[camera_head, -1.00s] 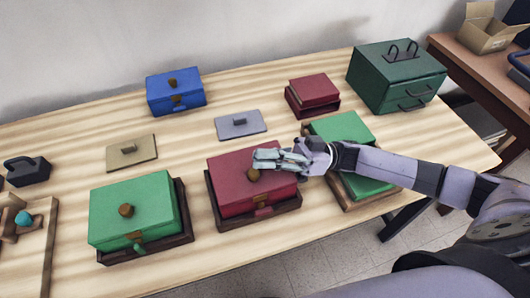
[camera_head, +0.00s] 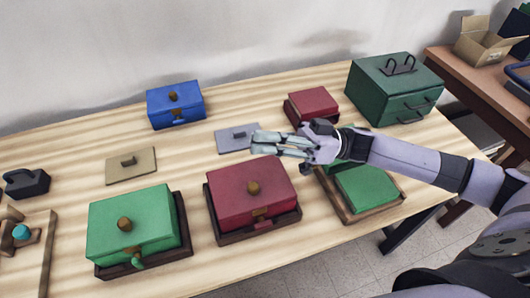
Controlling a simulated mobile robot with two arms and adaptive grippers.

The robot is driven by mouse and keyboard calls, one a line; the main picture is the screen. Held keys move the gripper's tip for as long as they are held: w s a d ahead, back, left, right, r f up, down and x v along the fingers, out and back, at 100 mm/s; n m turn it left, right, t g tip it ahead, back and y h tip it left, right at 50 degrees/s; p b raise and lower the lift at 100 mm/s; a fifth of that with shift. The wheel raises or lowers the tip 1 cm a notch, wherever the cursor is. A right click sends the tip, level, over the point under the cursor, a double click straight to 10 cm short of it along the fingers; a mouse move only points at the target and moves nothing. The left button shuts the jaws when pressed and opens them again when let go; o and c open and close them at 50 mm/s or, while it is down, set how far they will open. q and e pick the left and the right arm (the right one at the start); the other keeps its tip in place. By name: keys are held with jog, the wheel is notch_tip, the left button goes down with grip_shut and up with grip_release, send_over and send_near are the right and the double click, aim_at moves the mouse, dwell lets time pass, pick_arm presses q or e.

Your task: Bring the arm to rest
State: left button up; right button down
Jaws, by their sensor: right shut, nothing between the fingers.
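My right gripper (camera_head: 268,143) is shut and empty. It is in the air over the table, past the far edge of the red box (camera_head: 238,187) and near the grey lid (camera_head: 232,137). My right arm (camera_head: 395,160) comes in from the right and hides part of the green boxes. The red box has a brown knob on its cover and stands in a dark tray. My left gripper is not in view.
On the wooden table (camera_head: 60,140) stand a green box (camera_head: 130,222), a blue box (camera_head: 175,107), a small red box (camera_head: 312,104), a dark green drawer chest (camera_head: 393,85), green boxes in a tray (camera_head: 366,188), and a tan lid (camera_head: 131,164). A cardboard box (camera_head: 484,40) sits on the side table.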

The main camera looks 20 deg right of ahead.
jog(key=shift+r, duration=0.5)
